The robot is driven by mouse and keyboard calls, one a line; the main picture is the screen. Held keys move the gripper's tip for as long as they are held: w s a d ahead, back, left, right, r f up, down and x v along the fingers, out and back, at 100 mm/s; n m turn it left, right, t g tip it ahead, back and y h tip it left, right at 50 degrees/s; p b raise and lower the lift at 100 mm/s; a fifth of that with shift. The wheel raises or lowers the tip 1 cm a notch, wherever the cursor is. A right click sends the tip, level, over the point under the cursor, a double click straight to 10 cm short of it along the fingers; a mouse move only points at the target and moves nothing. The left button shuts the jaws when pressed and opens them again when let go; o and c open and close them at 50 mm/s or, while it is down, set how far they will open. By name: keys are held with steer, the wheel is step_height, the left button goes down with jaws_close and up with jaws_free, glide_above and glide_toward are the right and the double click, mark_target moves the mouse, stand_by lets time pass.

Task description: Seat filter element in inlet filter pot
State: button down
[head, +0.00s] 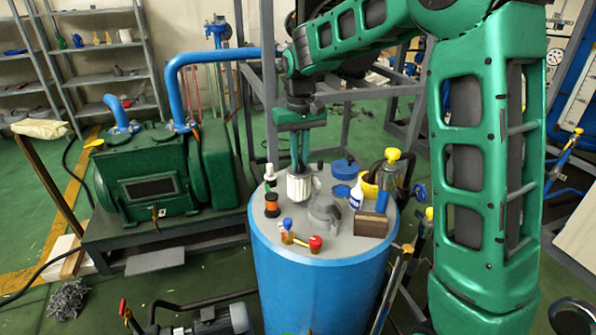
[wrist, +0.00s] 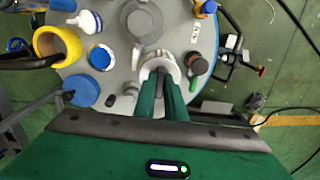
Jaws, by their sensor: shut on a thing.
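My gripper (head: 299,170) points down over the round grey top of a blue drum, shut on a white ribbed filter element (head: 299,188). In the wrist view my gripper (wrist: 161,80) has its two green fingers close together at the white rim of the filter element (wrist: 175,68). The fingers hide part of it. I cannot tell if its bottom touches the drum top. A grey rounded fitting (head: 325,209) stands right beside it, and also shows in the wrist view (wrist: 138,20); it may be the inlet filter pot, but its opening is not clear.
The drum top (head: 345,228) is crowded. It carries an orange-banded jar (head: 272,205), a white bottle (head: 356,194), a brown block (head: 371,224), a blue lid (head: 345,168), a yellow ring (head: 370,185) and a red-knobbed brass valve (head: 314,243). A green pump (head: 150,180) stands left.

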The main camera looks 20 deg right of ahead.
mark_target(299, 179)
steer(key=shift+f, duration=1.75)
steer(key=c, duration=1.8)
jaws_free()
steer(key=shift+f, duration=0.1)
